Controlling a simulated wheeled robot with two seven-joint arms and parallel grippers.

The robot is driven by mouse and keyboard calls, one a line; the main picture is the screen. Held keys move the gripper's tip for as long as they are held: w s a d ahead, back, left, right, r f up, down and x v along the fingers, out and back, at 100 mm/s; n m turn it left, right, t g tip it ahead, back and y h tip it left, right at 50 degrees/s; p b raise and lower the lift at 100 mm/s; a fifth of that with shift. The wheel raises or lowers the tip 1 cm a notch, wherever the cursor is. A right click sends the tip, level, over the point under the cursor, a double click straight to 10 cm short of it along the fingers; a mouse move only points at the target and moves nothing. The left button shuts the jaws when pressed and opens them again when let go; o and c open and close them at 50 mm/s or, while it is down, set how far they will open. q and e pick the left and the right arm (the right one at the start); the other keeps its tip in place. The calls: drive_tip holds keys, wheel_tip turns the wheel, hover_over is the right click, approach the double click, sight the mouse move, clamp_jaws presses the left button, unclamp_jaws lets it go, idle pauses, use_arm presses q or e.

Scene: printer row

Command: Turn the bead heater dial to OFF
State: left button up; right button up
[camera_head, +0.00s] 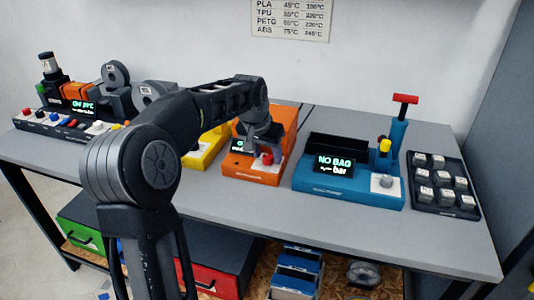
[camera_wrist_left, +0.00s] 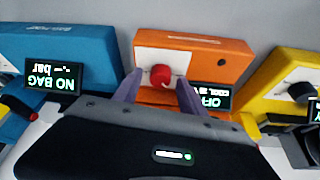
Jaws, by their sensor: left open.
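An orange device (camera_head: 256,181) with a red dial (camera_head: 267,158) on a white panel stands mid-table; I take it to be the bead heater, though its label is too small to read. In the left wrist view the red dial (camera_wrist_left: 160,76) sits between the fingertips of my open left gripper (camera_wrist_left: 160,79), with small gaps visible beside it. The device's display (camera_wrist_left: 210,97) appears upside down there, and its large word reads OFF. In the head view my left gripper (camera_head: 263,146) is over the dial and partly hides the display. My right gripper is out of view.
A blue device (camera_head: 345,193) with a NO BAG display stands to the right, and a yellow device (camera_head: 204,150) close on the left. A black tray (camera_head: 444,202) of grey blocks is at the far right. The grey table front (camera_head: 270,214) is clear.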

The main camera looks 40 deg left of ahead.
use_arm(q)
clamp_jaws()
idle(0.4)
drive_tip(key=shift+n, duration=0.4)
drive_tip(key=shift+w+d+n+y, duration=0.1)
drive_tip(key=shift+n+y, duration=0.5)
drive_tip(key=shift+n, duration=0.6)
drive_tip(key=shift+n+g+y+b, duration=0.35)
drive_tip(key=shift+n+g+y, duration=0.25)
drive_tip(key=shift+n, duration=1)
unclamp_jaws()
drive_tip(key=shift+r, duration=0.1)
